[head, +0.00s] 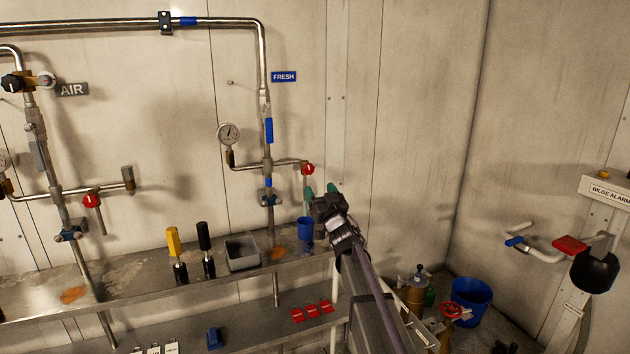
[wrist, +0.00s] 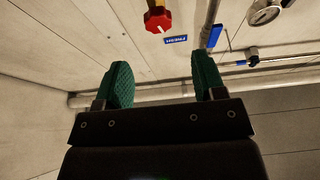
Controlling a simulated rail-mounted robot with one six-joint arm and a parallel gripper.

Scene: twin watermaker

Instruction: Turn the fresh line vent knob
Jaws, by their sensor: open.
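The fresh line vent knob (head: 308,168) is a red knob at the right end of the short side pipe, below the blue FRESH label (head: 284,77). In the wrist view the red knob (wrist: 158,20) shows near the top edge, beyond the gap between my fingers. My gripper (head: 320,191) is just below and right of the knob in the head view. Its two green fingers are spread with nothing between them in the wrist view (wrist: 162,75). The knob appears apart from both fingers.
A pressure gauge (head: 228,133) sits at the left of the fresh side pipe. A blue cup (head: 305,229) stands on the metal shelf (head: 130,285), below the knob. Another red knob (head: 92,200) is on the AIR line at left. A grey bin (head: 242,252) is on the shelf.

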